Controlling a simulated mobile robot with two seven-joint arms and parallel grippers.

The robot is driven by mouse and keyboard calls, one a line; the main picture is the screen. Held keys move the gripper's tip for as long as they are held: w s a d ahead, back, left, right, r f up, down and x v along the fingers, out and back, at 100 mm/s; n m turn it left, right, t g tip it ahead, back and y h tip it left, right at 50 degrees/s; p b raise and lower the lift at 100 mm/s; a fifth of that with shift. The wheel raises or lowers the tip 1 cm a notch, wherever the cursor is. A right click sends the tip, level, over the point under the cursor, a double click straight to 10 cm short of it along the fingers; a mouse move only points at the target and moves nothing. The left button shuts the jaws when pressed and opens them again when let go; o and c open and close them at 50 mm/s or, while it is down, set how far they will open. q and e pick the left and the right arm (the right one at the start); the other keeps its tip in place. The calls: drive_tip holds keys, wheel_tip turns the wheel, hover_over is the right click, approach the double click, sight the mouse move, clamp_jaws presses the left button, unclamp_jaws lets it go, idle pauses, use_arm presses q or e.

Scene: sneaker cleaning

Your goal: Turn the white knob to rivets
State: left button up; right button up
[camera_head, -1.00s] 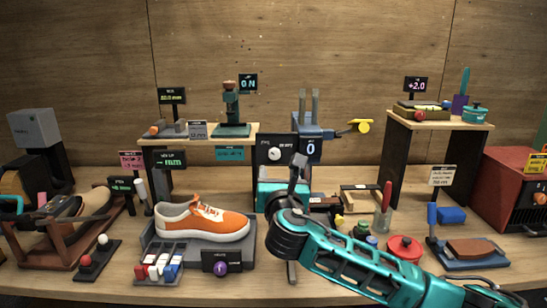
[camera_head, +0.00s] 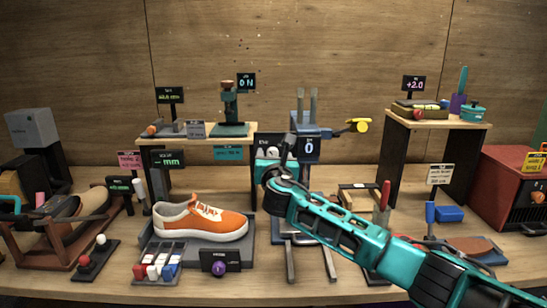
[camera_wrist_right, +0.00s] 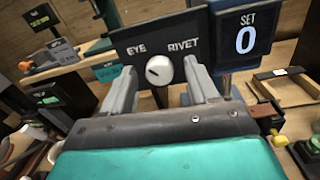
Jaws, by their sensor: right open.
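The white knob (camera_wrist_right: 159,70) is round and sits on a dark panel (camera_wrist_right: 128,43) marked EYE on the left and RIVET on the right. Its short dark mark points up and left, toward the EYE side. My right gripper (camera_wrist_right: 161,78) is open, with one finger on each side of the knob in the wrist view. I cannot tell whether the fingers touch it. In the head view my right gripper (camera_head: 283,155) is in front of the panel (camera_head: 266,140) and covers most of the knob. My left gripper is not in view.
A SET display reading 0 (camera_wrist_right: 246,38) stands right of the panel. An orange sneaker (camera_head: 203,221) rests on a grey stand at the left. A small shelf (camera_head: 440,117) stands to the right, with a red box (camera_head: 503,190) beyond it. Small tools crowd the table.

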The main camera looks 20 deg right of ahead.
drive_tip(key=shift+c, duration=0.2)
drive_tip(key=c, duration=1)
drive_tip(key=shift+m, duration=0.4)
drive_tip(key=m+b, duration=0.4)
drive_tip(key=m, duration=0.6)
drive_tip(key=m+h+b, duration=0.1)
drive_tip(key=m+b, duration=0.3)
drive_tip(key=m, duration=0.6)
drive_tip(key=shift+f, duration=0.2)
